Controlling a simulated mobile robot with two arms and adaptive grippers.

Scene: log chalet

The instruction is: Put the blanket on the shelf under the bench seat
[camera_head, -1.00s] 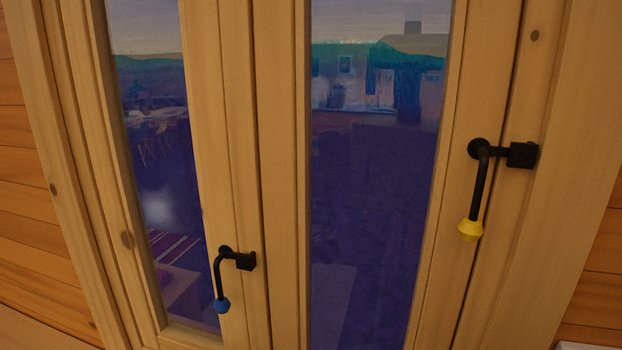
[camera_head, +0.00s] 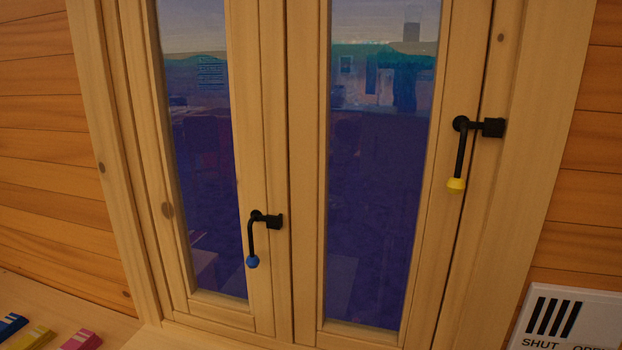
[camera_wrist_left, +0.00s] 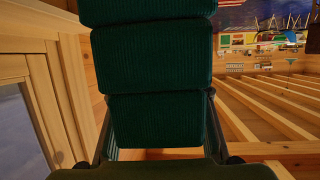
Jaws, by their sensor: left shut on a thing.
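A dark green ribbed blanket (camera_wrist_left: 155,68), folded in thick layers, fills the middle of the left wrist view. My left gripper (camera_wrist_left: 158,118) is shut on it, with a dark finger along each side of its lower part. The blanket's far end runs out of the top of that view. Neither the blanket nor my left gripper shows in the head view. I cannot make out the bench seat or its shelf in either view. My right gripper is not in view.
A wooden window (camera_head: 305,180) with two black handles (camera_head: 252,240) (camera_head: 460,155) fills the head view. Small coloured blocks (camera_head: 80,340) lie on a wooden surface at lower left. A white sign (camera_head: 575,318) is at lower right. Wooden slats (camera_wrist_left: 265,105) run right of the blanket.

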